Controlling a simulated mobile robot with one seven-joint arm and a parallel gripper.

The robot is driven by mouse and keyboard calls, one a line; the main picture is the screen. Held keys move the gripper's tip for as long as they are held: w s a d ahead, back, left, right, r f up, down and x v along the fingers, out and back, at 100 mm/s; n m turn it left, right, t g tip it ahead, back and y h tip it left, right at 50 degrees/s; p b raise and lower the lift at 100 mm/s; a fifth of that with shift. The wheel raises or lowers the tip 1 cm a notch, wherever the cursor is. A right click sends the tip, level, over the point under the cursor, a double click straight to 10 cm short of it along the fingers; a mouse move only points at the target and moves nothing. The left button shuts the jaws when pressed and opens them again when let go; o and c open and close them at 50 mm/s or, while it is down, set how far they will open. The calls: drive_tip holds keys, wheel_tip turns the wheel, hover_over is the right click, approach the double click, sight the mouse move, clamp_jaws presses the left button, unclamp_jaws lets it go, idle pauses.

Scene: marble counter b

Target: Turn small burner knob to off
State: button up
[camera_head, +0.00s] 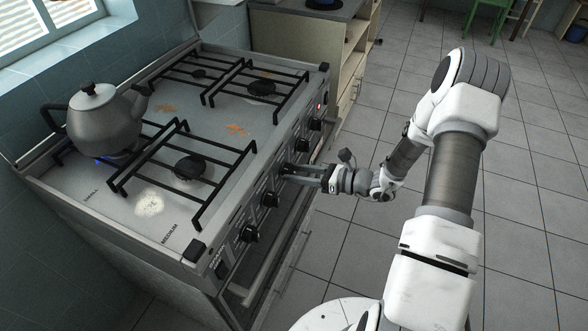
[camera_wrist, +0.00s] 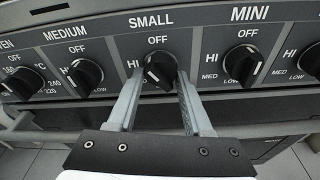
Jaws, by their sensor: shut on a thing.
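The small burner knob (camera_wrist: 160,70) is round and black, below the words SMALL and OFF in the wrist view. A white mark shows on its front, off to the lower left and not in line with OFF; HI is printed to its left. My gripper (camera_wrist: 160,84) is shut on this knob, with one finger on each side. In the head view, my gripper (camera_head: 287,172) reaches the stove's front panel from the right. It mostly hides the knob there. A grey kettle (camera_head: 104,120) stands on the back left burner, with a blue flame (camera_head: 101,159) below it.
The MEDIUM knob (camera_wrist: 84,76) is left of the held knob and the MINI knob (camera_wrist: 242,63) right of it, both close to my fingers. An oven handle bar (camera_head: 262,262) runs below the panel. The tiled floor (camera_head: 350,250) right of the stove is clear.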

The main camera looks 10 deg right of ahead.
drive_tip(key=shift+r+m+p, duration=0.15)
drive_tip(key=shift+m+p, duration=0.55)
drive_tip(key=shift+p, duration=0.05)
drive_tip(key=m+g+y+p, duration=0.1)
drive_tip(key=m, duration=0.2)
drive_tip(key=shift+p, duration=0.3)
drive_tip(key=shift+m, duration=0.6)
drive_tip(key=o, duration=1)
